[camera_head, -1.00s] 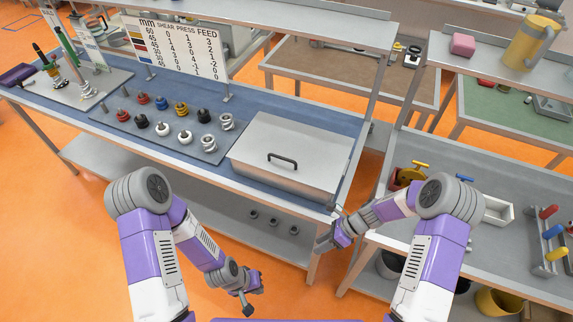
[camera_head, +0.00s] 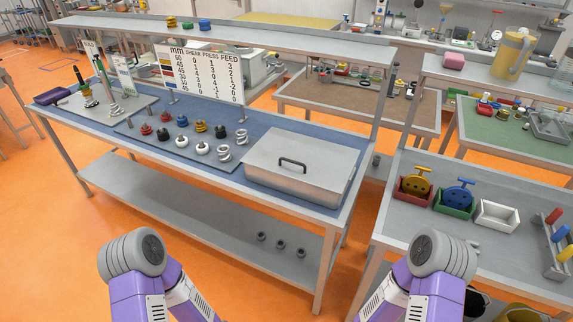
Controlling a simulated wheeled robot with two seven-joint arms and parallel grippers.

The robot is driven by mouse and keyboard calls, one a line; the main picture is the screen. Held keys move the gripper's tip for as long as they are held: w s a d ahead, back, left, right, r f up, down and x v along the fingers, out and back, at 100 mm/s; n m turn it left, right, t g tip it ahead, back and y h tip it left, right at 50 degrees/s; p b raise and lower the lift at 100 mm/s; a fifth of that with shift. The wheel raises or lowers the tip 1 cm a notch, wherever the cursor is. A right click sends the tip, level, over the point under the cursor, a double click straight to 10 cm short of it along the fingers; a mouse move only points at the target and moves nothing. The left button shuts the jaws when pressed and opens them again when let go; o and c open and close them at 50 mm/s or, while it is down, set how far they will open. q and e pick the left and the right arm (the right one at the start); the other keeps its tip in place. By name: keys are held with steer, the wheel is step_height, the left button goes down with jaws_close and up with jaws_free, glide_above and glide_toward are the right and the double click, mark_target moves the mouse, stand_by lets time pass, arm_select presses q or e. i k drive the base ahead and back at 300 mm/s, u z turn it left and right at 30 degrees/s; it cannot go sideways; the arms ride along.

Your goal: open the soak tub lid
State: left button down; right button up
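The soak tub (camera_head: 277,181) is a grey metal box at the right end of the blue-topped bench. Its flat lid (camera_head: 318,152) is on and closed, with a dark bar handle (camera_head: 293,163) on top near the front.
Several small coloured and metal parts (camera_head: 202,148) stand on a grey plate left of the tub. A number board (camera_head: 200,75) stands behind them. The right-hand table (camera_head: 408,224) holds red, green and white bins. A gap of orange floor lies in front of the bench.

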mark_target(327, 166)
steer(key=u, duration=1.45)
steer(key=i, duration=1.4)
steer(key=z, duration=1.35)
